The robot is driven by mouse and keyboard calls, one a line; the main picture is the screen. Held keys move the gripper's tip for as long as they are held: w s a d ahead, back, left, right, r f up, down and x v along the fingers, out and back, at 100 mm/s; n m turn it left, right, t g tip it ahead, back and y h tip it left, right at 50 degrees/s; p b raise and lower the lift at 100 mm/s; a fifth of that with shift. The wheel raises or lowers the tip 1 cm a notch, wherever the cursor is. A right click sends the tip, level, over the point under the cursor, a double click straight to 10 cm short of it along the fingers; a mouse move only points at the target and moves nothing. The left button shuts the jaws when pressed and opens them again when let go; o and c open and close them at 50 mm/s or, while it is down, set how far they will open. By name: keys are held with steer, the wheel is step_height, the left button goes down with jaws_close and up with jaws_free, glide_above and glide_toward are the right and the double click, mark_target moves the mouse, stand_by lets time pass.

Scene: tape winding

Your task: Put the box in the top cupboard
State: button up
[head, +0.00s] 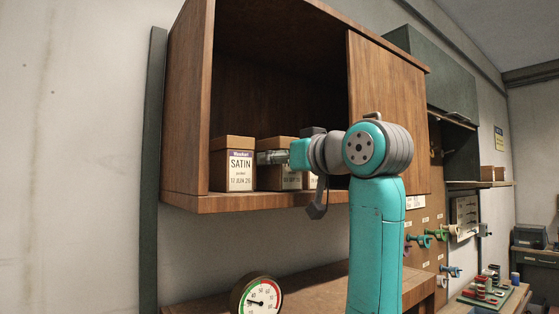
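The top cupboard (182,120) is a brown wooden wall unit. Its left part is open, and a wooden door panel (388,110) covers the right part. A small brown box (232,172) with a white label reading "SATIN" stands upright on the cupboard floor at the left. A second, similar box (290,182) stands just right of it, partly hidden by my gripper (268,157). My gripper points left across the front of this second box. I cannot tell whether its fingers are open or closed, or whether they touch the box. Part of another label (311,181) shows behind my arm.
A round dial gauge (258,296) stands in front of a lower wooden surface (310,285). A green cabinet (432,70), a pegboard with hanging tools (425,240) and a cluttered bench (490,290) are at the right. The cupboard's upper interior is clear.

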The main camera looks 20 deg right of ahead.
steer(key=o, duration=1.4)
steer(key=shift+f, duration=0.15)
steer(key=shift+s, duration=0.2)
steer(key=v, duration=1.1)
steer(key=shift+s+d, duration=0.15)
steer(key=shift+s, duration=0.15)
